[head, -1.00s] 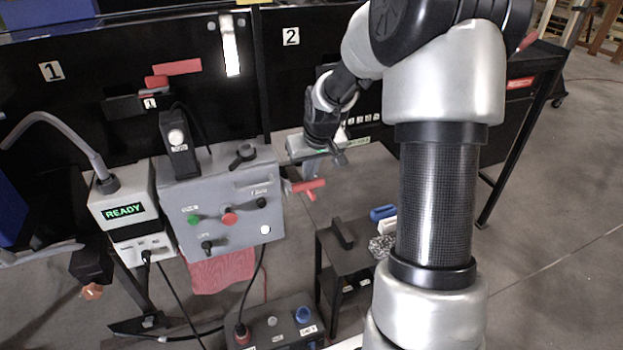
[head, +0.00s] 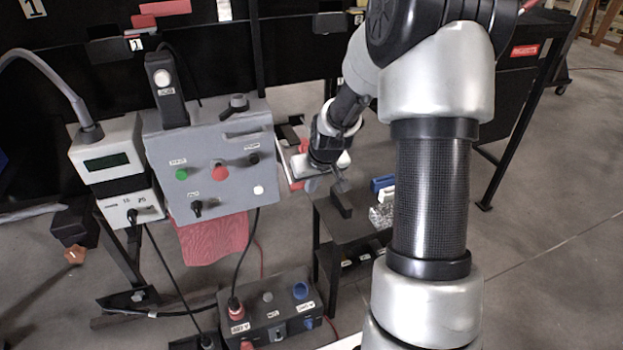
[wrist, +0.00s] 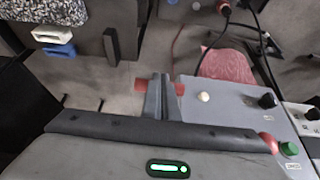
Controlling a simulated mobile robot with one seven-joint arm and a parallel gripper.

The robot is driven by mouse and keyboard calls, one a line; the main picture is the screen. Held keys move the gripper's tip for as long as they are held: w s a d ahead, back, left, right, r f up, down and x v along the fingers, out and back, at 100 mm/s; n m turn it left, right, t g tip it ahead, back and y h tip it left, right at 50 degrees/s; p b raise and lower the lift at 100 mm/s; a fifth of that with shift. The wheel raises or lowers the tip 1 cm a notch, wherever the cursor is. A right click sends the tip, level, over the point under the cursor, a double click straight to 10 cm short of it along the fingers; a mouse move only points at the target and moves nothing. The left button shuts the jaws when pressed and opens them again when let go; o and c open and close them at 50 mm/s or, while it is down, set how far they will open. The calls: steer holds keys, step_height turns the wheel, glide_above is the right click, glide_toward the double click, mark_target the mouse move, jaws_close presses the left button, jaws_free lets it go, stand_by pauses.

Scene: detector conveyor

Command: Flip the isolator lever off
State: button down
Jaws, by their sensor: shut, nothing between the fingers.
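The grey control box (head: 222,185) carries a green button, a red button and black knobs on its face. The red isolator lever (head: 291,176) is at the box's right side, largely hidden by my gripper (head: 310,184); I cannot tell its exact angle. In the wrist view, red parts of the lever (wrist: 180,88) show on both sides of my gripper's fingers (wrist: 160,82). The fingers are shut together with nothing between them, in front of the lever and close to or touching it.
The grey unit left of the box has a dark display (head: 106,162). A small black table (head: 352,232) with blue and white items stands right of the box. A black plug box (head: 268,318) and cables lie below. A red cloth (head: 212,240) hangs under the control box.

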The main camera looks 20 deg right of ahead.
steer(key=b+x, duration=0.3)
steer(key=x, duration=0.3)
steer(key=shift+f, duration=0.5)
steer(key=shift+s, duration=0.1)
